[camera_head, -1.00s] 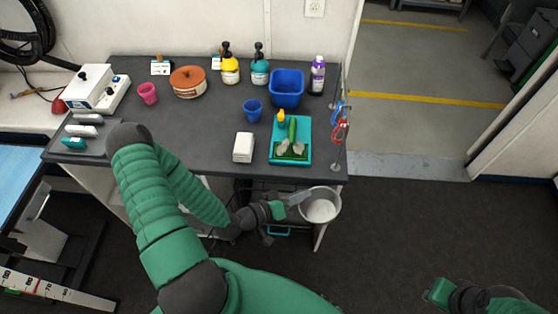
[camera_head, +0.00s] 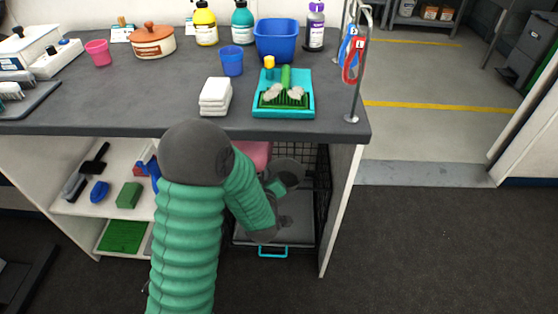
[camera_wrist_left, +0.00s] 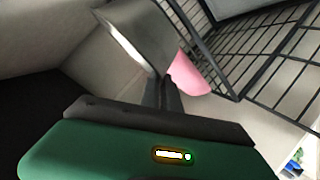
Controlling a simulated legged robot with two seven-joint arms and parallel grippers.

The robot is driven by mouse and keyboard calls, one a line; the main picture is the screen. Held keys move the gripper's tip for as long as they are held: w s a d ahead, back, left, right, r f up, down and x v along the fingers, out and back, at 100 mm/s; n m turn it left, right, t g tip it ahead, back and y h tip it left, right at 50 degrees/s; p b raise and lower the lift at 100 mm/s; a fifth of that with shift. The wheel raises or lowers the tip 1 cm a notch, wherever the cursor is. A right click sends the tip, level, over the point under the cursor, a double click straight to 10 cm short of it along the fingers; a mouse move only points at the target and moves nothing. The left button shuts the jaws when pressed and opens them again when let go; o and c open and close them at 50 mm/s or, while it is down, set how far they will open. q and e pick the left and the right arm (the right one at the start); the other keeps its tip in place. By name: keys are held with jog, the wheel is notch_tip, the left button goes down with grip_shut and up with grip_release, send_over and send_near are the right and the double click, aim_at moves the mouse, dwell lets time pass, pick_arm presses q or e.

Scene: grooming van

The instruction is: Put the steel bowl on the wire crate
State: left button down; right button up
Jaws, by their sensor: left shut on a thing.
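The steel bowl (camera_wrist_left: 140,35) is tilted in the left wrist view, its rim between my left fingers (camera_wrist_left: 167,92). In the head view my left gripper (camera_head: 287,181) reaches under the table top and is shut on the bowl, which is mostly hidden there. The black wire crate (camera_head: 322,180) stands in the bay under the table, beside and behind the gripper. Its bars (camera_wrist_left: 252,62) are close to the bowl in the left wrist view. I cannot tell whether bowl and crate touch. My right gripper is not in view.
A pink thing (camera_head: 258,152) lies at the crate, partly hidden by my arm. The grey table top (camera_head: 130,110) overhangs the bay; a white side panel (camera_head: 341,205) closes its right. Shelves with brushes (camera_head: 99,191) are on the left. The floor on the right is clear.

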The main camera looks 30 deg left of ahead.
aim_at(282, 160)
pick_arm(q)
jog(key=w+b, duration=0.1)
jog(key=w, duration=0.3)
jog(key=w+a+f+b, duration=0.1)
jog(key=w, duration=0.3)
jog(key=w+a+b, duration=0.1)
jog(key=w, duration=0.3)
jog(key=shift+w+a+f+b, duration=0.1)
jog(key=shift+f+b, duration=0.15)
jog(key=shift+b, duration=0.05)
notch_tip(282, 160, down, 4)
jog(key=b, duration=0.3)
jog(key=shift+w+r, duration=0.1)
jog(key=shift+w, duration=0.05)
jog(key=shift+r, duration=0.25)
jog(key=c, duration=1.6)
grip_release()
